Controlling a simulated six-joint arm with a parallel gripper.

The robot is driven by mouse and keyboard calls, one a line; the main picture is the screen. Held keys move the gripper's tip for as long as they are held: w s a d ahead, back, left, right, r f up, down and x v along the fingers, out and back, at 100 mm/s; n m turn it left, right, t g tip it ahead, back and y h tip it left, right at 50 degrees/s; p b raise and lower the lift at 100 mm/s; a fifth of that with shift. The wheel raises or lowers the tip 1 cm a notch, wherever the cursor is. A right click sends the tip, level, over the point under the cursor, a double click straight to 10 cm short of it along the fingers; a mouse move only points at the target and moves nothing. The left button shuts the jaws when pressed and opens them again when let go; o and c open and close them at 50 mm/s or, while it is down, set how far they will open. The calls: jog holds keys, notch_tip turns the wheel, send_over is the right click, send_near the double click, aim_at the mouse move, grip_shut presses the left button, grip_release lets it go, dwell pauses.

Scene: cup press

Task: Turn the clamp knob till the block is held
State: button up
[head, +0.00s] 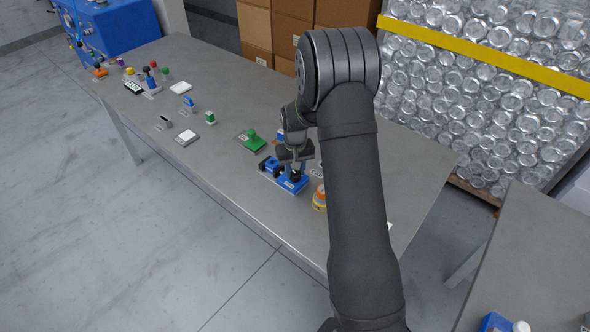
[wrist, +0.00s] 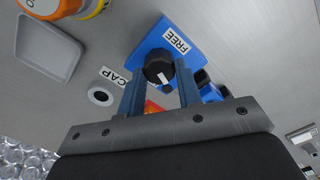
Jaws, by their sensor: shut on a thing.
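The blue clamp (head: 292,184) stands near the front edge of the grey table, partly hidden by my arm in the head view. In the wrist view its blue base (wrist: 148,42) carries a white label reading FREE. Its black knob (wrist: 158,70) has a white mark and sits between the two fingers of my gripper (wrist: 160,76). My gripper is shut on the knob; in the head view it (head: 293,168) comes down over the clamp. An orange-red patch (wrist: 153,106) shows between the fingers; I cannot tell whether it is the block.
An orange-and-white jar (head: 319,198) stands close to the right of the clamp. A green-knobbed fixture (head: 252,141) is to the left. A grey tray (wrist: 48,48) and a ring by a CAP label (wrist: 101,96) show in the wrist view. Several small items stand farther left.

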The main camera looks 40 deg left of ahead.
aim_at(296, 173)
jog(key=m, duration=0.5)
jog(key=shift+m, duration=2.5)
jog(key=o, duration=1)
jog(key=shift+c, duration=0.2)
jog(key=shift+r, duration=0.1)
notch_tip(296, 173, up, 17)
